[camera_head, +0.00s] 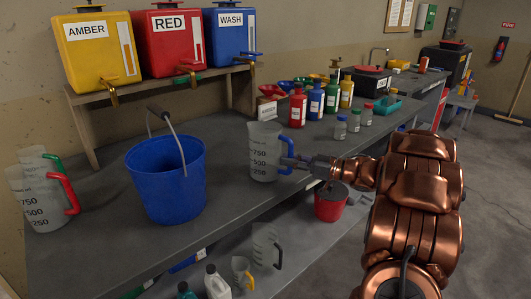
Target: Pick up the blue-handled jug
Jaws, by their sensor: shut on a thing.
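A clear measuring jug (264,152) with dark volume marks stands upright on or just above the grey bench (228,222), right of the blue bucket. I cannot tell whether its base touches the bench. My gripper (290,162) reaches in from the right and is shut at the jug's right side, where its handle is. Two other clear jugs stand at the far left, one with a red handle (70,194) and one with a green handle (54,163).
A blue bucket (165,180) with a raised wire handle stands left of the jug. Amber, red and blue wash drums (167,42) sit on a rack behind. Several bottles (298,106) stand behind right. A red bucket (330,203) and another jug (265,247) are below.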

